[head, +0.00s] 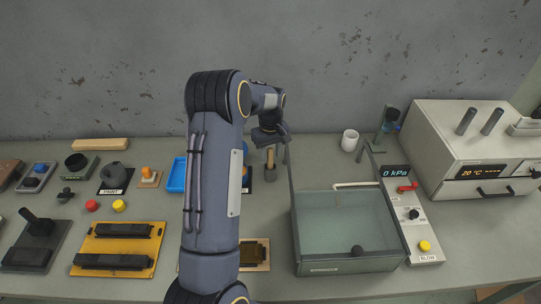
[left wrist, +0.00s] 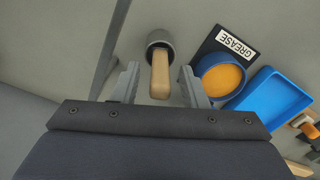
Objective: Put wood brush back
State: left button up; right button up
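The wood brush shows as a light wooden handle (left wrist: 160,76) in the left wrist view. Its far end sits in a dark grey round cup (left wrist: 158,39), so any bristles are hidden. In the head view the handle (head: 271,158) stands just below my left gripper (head: 270,142). In the left wrist view my left gripper (left wrist: 160,84) is open, with one finger on each side of the handle and a visible gap on both sides. My right gripper is not in view.
A blue round tin of orange grease (left wrist: 220,76) and a blue tray (left wrist: 270,103) lie close to the right finger. A glass-walled tank (head: 345,225) stands right of my arm, with a white mug (head: 349,140) behind it. An oven-like box (head: 470,150) is at far right.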

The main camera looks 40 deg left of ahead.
pick_arm(q)
notch_tip(320, 180, up, 8)
jog(key=shift+r+p, duration=0.25)
jog(key=shift+p, duration=0.15)
jog(key=s+d+r+m+t+h, duration=0.25)
jog(key=s+d+r+m, duration=0.25)
jog(key=s+d+r, duration=0.75)
jog(key=s+d+f+m+t, duration=0.1)
jog(key=s+d+m, duration=0.2)
jog(key=s+d, duration=0.2)
jog(key=s+d+f+m+t+h, duration=0.1)
jog(key=s+d, duration=0.4)
jog(key=s, duration=0.6)
jog(key=shift+d+f+m+t, duration=0.25)
jog(key=shift+f+m+t, duration=0.4)
jog(key=shift+m, duration=0.35)
jog(key=shift+f, duration=0.1)
